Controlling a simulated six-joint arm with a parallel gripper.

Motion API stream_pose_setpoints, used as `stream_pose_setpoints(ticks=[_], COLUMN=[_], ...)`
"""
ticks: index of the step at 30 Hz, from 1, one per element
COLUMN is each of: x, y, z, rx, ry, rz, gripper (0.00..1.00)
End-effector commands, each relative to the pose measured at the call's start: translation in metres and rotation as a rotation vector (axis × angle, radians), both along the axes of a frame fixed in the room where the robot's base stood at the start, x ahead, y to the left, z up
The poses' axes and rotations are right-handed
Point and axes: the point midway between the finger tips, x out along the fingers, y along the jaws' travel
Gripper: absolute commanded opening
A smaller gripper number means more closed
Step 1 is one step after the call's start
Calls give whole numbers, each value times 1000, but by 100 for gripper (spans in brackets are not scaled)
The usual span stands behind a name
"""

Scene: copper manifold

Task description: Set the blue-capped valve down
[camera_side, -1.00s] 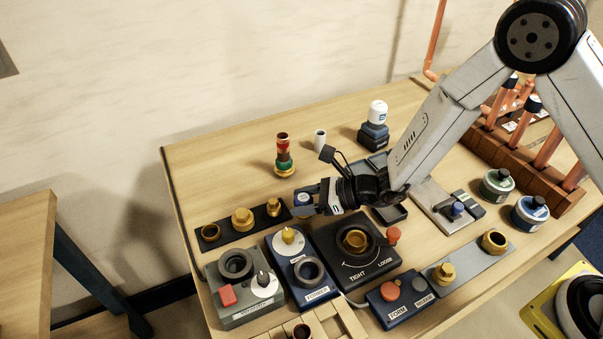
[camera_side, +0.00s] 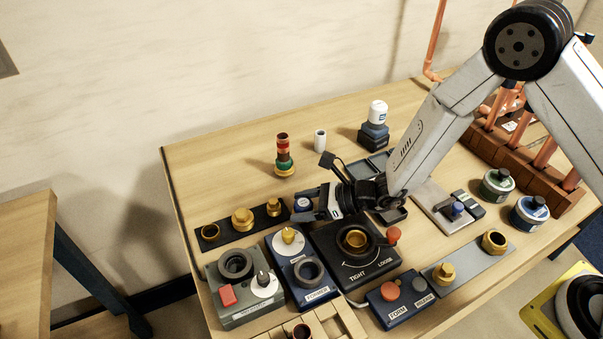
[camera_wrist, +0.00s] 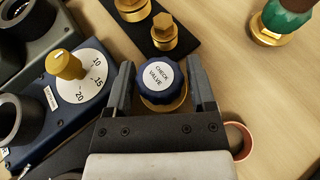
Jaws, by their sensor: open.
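The blue-capped valve (camera_wrist: 160,76) has a white "CHECK VALVE" label and a brass base. It appears upright in the wrist view, beside the end of the black strip. In the side view its blue cap (camera_side: 302,203) shows between my fingers. My gripper (camera_wrist: 161,84) is open, one finger on each side of the valve, with a visible gap at least on the right. The fingers also straddle it in the side view (camera_side: 304,207). The underside of the brass base is hidden, so I cannot see its contact with the table.
The black strip (camera_wrist: 188,20) holds brass fittings. A blue box with a yellow knob (camera_wrist: 68,65) stands close on the left. A copper ring (camera_wrist: 245,136) lies near my right finger. A red-and-green stack (camera_side: 284,155) stands behind. Bare table (camera_wrist: 230,70) lies to the right.

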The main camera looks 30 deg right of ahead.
Motion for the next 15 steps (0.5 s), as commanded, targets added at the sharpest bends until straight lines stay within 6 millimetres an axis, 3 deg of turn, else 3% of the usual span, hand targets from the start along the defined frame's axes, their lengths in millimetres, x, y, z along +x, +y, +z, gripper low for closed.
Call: stream_pose_setpoints(ticks=[8,15], x=[-5,-19], y=[-8,-31], z=[7,18], rx=[-1,1], ry=[1,-1], rz=[-1,-3], gripper=[71,71])
